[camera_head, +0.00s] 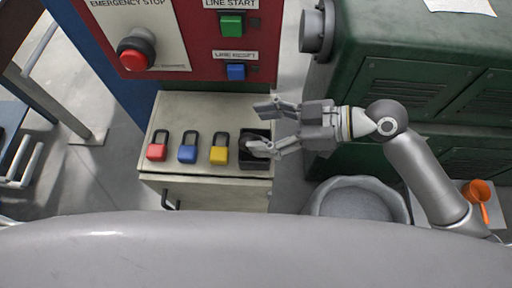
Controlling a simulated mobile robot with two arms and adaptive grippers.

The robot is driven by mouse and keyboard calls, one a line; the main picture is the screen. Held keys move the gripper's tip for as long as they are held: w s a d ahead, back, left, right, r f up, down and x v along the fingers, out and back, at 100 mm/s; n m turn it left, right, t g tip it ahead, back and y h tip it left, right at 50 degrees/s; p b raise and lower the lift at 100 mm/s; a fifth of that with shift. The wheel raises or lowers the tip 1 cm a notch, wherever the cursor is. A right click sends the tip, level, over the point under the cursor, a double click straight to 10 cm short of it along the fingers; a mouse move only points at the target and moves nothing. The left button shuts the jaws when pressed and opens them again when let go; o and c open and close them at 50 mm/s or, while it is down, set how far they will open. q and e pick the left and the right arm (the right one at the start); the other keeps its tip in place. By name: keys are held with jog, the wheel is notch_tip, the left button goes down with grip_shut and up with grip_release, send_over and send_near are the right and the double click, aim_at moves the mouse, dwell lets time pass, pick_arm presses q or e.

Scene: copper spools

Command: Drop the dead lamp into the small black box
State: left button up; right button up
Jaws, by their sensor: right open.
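The small black box (255,162) stands at the right end of a beige cabinet top. My right gripper (257,128) reaches in from the right with its fingers spread wide apart. Its lower finger lies across the view of the box's opening and hides part of it. I cannot tell whether that finger touches the box. No lamp can be made out between the fingers, and the inside of the box is too dark and covered to tell what lies in it. My left gripper is not in view.
Behind is a red control panel (190,68) with an emergency stop (137,52). A green machine (420,30) and a pale round bin (401,205) are right.

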jog(key=shift+d, duration=0.1)
jog(key=shift+d+r, duration=0.15)
jog(key=shift+d, duration=0.15)
jog(key=v, duration=1.1)
jog(key=shift+r, duration=0.1)
